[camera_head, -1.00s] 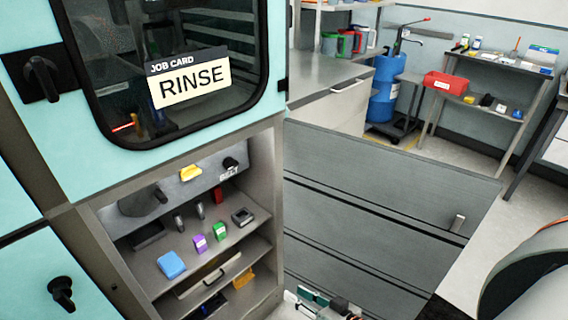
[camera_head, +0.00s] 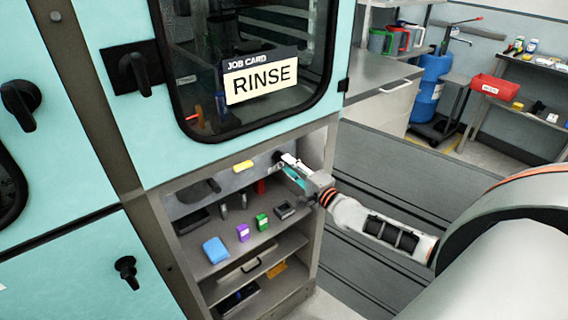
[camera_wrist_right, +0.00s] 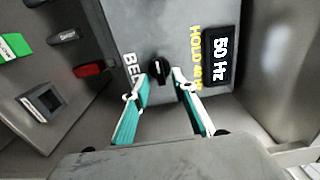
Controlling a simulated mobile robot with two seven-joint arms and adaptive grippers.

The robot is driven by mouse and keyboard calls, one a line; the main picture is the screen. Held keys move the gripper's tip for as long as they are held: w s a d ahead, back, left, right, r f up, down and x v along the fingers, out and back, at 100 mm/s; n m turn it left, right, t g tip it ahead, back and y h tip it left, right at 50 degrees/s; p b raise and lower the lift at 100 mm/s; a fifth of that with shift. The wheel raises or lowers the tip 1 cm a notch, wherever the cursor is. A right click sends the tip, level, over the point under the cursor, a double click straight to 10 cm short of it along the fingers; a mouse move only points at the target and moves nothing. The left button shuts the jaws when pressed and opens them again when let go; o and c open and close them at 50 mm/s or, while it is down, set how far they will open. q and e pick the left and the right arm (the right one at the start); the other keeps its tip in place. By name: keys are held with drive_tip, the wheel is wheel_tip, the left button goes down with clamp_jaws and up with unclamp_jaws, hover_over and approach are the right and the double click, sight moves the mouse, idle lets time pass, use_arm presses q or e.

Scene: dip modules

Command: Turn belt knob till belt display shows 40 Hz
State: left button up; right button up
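The black belt knob (camera_wrist_right: 159,70) sits on a grey panel beside a label starting "BEL", partly covered by a finger. The dark belt display (camera_wrist_right: 220,57) to its right appears to read 50 Hz in white. Yellow lettering between them seems to read "HOLD 40 Hz". My right gripper (camera_wrist_right: 161,76) is open, its teal and white fingertips on either side of the knob; I cannot tell whether they touch it. In the head view the right gripper (camera_head: 289,164) reaches into the cabinet at the knob (camera_head: 277,156). My left gripper is not in view.
The shelf below the panel holds a blue block (camera_head: 215,250), a purple block (camera_head: 243,233), a green block (camera_head: 262,222) and a dark square module (camera_head: 285,210). The cabinet side wall (camera_head: 328,190) stands close to my right gripper. A RINSE card (camera_head: 260,76) hangs on the window above.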

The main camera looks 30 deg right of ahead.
sight(282, 160)
drive_tip(key=shift+w+a, duration=0.2)
drive_tip(key=shift+w, duration=1.35)
clamp_jaws()
drive_tip(key=shift+n, duration=0.3)
